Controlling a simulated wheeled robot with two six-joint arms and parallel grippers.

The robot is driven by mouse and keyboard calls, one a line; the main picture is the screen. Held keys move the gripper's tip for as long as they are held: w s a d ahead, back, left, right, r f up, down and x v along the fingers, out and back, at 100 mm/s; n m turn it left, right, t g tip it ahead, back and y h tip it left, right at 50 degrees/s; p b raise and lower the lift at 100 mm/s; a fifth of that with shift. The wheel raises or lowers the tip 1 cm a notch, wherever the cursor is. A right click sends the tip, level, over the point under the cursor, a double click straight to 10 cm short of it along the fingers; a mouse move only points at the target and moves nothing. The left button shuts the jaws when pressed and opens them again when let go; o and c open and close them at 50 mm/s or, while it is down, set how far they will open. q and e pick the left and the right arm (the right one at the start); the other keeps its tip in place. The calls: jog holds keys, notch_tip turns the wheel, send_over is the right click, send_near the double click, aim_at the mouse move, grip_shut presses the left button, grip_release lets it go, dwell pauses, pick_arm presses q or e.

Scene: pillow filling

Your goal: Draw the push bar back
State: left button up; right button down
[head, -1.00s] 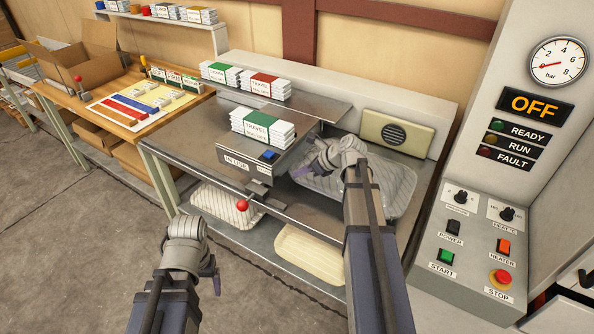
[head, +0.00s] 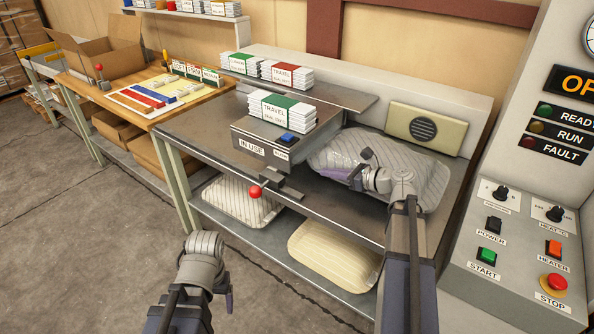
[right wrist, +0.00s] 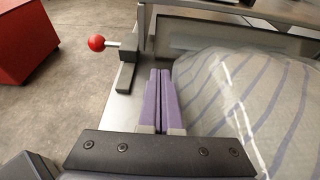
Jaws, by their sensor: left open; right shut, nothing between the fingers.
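The push bar shows as a red ball knob (head: 255,192) on a short rod, with a dark bracket (head: 284,188) at the bench's front edge, in front of the box labelled IN USE (head: 262,152). In the right wrist view the red knob (right wrist: 96,43) is at upper left, its rod running to the dark bracket (right wrist: 128,68). My right gripper (head: 335,174) is shut and empty over the bench, beside the striped clear-wrapped pillow (head: 405,165) and apart from the knob. Its purple fingers (right wrist: 158,98) lie together. My left gripper (head: 228,300) hangs low in front of the bench, empty; its fingers are partly hidden.
A stack of TRAVEL packs (head: 283,110) sits on the box. More packs (head: 286,74) stand on the rear shelf. Two wrapped pillows (head: 240,197) (head: 335,257) lie on the lower shelf. The control panel (head: 515,240) stands at right. Floor at left is clear.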

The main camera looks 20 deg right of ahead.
jog(key=b+x, duration=0.3)
jog(key=x, duration=0.7)
jog(key=shift+w+f, duration=0.1)
jog(key=shift+f, duration=0.1)
jog(key=shift+w+a+r, duration=0.15)
jog(key=shift+w+a, duration=0.55)
jog(key=shift+w, duration=0.25)
jog(key=shift+w+a, duration=0.5)
jog(key=shift+w, duration=0.1)
jog(key=w+a, duration=0.1)
jog(key=w, duration=0.1)
jog(key=w+a, duration=0.2)
